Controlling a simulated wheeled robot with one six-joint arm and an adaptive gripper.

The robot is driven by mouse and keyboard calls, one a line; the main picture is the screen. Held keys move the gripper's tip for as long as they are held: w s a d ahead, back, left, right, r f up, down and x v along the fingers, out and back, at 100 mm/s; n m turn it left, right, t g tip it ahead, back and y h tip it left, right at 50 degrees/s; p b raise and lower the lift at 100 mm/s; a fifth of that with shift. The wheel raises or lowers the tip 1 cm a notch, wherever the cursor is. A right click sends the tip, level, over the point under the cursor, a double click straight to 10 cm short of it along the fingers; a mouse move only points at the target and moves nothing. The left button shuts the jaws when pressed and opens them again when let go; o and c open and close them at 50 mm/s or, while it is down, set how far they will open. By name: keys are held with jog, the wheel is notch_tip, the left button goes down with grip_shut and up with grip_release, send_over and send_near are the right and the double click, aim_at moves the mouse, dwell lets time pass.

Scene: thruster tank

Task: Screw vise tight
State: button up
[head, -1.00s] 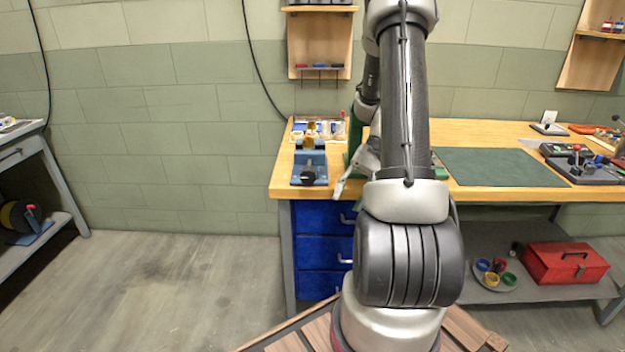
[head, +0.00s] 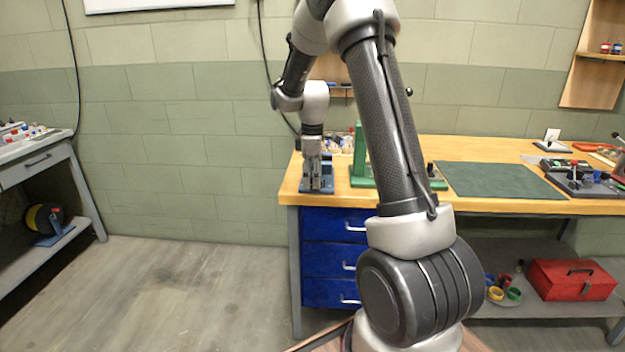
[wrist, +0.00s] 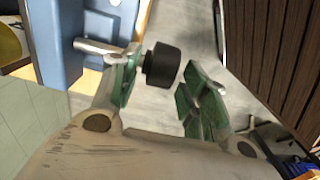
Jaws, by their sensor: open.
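The blue vise (wrist: 68,40) stands at the left end of the wooden bench; in the head view its blue base (head: 307,187) is partly hidden behind my gripper (head: 318,172). In the wrist view a black knob (wrist: 163,66) sticks out from the vise on a metal shaft, with a silver bar (wrist: 95,47) beside it. My gripper (wrist: 160,82) is open, with its green-padded fingers on either side of the knob. The left finger is close to the knob; a gap shows at the right finger. Whether either touches is unclear.
A green upright fixture (head: 361,160) stands on the bench just right of the vise. The green mat (head: 500,180) farther right is bare. Blue drawers (head: 330,255) are below the vise. The floor (head: 180,290) at left is clear.

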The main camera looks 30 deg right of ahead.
jog(key=shift+f, duration=0.4)
jog(key=c, duration=0.9)
jog(key=shift+o, duration=0.2)
jog(key=shift+s+d, duration=0.1)
